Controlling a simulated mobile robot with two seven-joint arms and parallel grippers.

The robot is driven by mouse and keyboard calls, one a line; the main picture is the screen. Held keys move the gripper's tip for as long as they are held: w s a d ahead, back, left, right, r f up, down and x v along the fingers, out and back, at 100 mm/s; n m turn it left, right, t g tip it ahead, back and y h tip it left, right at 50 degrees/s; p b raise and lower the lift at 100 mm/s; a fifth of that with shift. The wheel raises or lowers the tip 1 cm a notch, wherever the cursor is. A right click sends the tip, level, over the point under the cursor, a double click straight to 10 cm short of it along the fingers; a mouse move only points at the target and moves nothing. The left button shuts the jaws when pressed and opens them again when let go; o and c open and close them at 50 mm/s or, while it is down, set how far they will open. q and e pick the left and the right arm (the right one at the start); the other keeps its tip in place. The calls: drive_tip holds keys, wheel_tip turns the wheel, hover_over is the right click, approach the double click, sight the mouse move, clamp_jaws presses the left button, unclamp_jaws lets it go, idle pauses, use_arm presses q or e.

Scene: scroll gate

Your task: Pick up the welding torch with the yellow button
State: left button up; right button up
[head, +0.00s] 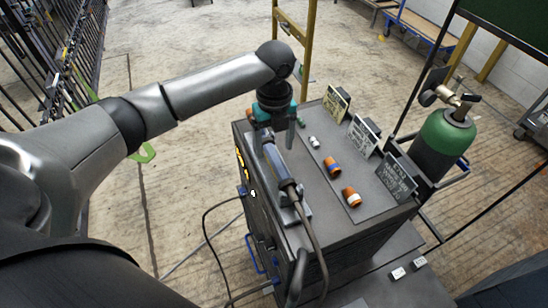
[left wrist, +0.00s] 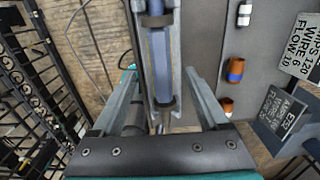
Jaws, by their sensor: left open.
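The welding torch (head: 279,167), a long grey-blue handle with dark bands, lies along the left edge of a dark cart top. A dark cable hangs from its near end. In the left wrist view the torch (left wrist: 160,58) runs down the middle, in a grey cradle. No yellow button can be made out on it. My left gripper (head: 274,127) points down over the torch's far end. It is open, and in the left wrist view its two fingers stand on either side of the torch. Whether they touch it cannot be told. My right gripper is not in view.
The cart top (head: 318,182) carries several small orange and white cylinders, such as one orange cylinder (head: 351,197), and upright label plates (head: 362,136) along its right side. A green gas cylinder (head: 447,137) stands right of the cart. A yellow post (head: 308,48) rises behind it.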

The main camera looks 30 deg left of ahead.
sight(275, 157)
use_arm(q)
wheel_tip(275, 157, down, 5)
drive_tip(key=shift+f, duration=0.15)
clamp_jaws()
idle(0.7)
drive_tip(key=shift+w, duration=0.15)
